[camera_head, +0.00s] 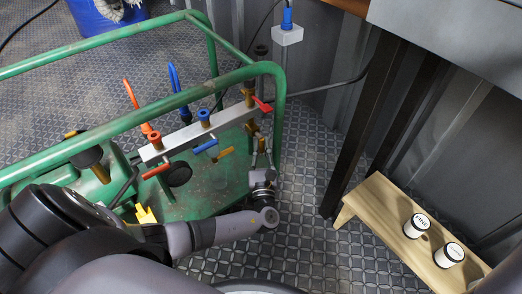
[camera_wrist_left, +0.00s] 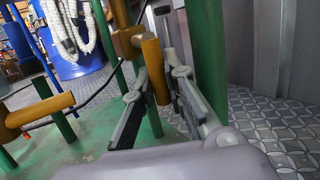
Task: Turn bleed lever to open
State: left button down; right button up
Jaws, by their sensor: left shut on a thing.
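A silver manifold bar (camera_head: 190,134) sits on a green-framed machine in the head view, with brass, blue and red valve parts on it. My left gripper (camera_head: 260,150) is at the right end of this bar, below the brass fitting. In the left wrist view, the gripper fingers (camera_wrist_left: 162,100) stand on both sides of a brass lever (camera_wrist_left: 155,72) that hangs down from a brass valve body (camera_wrist_left: 127,42). The gripper is shut on this lever. A second brass lever (camera_wrist_left: 38,110) points sideways at the left and also shows in the head view (camera_head: 222,154).
The green tube frame (camera_head: 268,69) runs close around the gripper and also rises beside it in the wrist view (camera_wrist_left: 207,50). A red handle (camera_head: 262,104) sits just above. A wooden bench (camera_head: 380,215) with two white-topped containers stands at the right.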

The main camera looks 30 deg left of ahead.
dwell(0.3)
pick_arm(q)
jog(key=c, duration=1.6)
grip_release()
